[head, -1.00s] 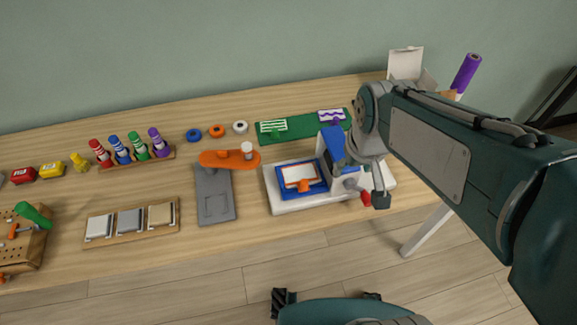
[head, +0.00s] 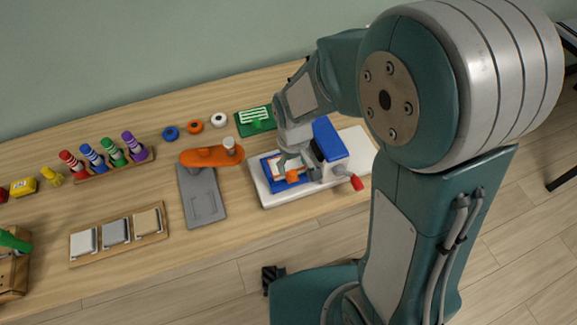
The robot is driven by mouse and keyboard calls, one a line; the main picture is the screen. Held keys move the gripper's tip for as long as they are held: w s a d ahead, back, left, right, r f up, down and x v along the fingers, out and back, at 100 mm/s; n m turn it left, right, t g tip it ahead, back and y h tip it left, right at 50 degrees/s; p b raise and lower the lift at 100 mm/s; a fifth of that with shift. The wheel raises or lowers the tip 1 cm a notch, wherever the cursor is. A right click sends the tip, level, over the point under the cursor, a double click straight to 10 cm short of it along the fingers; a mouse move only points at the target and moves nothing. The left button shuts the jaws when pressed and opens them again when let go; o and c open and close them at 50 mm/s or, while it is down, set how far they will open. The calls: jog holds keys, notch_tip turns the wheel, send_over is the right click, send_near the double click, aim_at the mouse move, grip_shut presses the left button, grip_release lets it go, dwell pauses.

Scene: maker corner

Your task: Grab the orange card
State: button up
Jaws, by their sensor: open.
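The orange card (head: 292,177) lies on the blue bed of the white-based press (head: 270,200). Its orange tab shows at the near side; most of its face is hidden behind my gripper. My gripper (head: 287,162) is open and reaches down from above, over the card and left of the press's blue-topped head (head: 328,138). I cannot tell whether the fingers touch the card.
The press's red-knobbed lever (head: 355,183) sticks out to the right. A green card (head: 257,116) lies on a green mat behind. An orange arm with a white knob (head: 211,156) over a grey plate (head: 203,199) stands left.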

aim_at(292, 172)
jog(key=f, duration=0.5)
jog(key=shift+w+a, duration=0.1)
jog(key=shift+w, duration=0.1)
grip_shut()
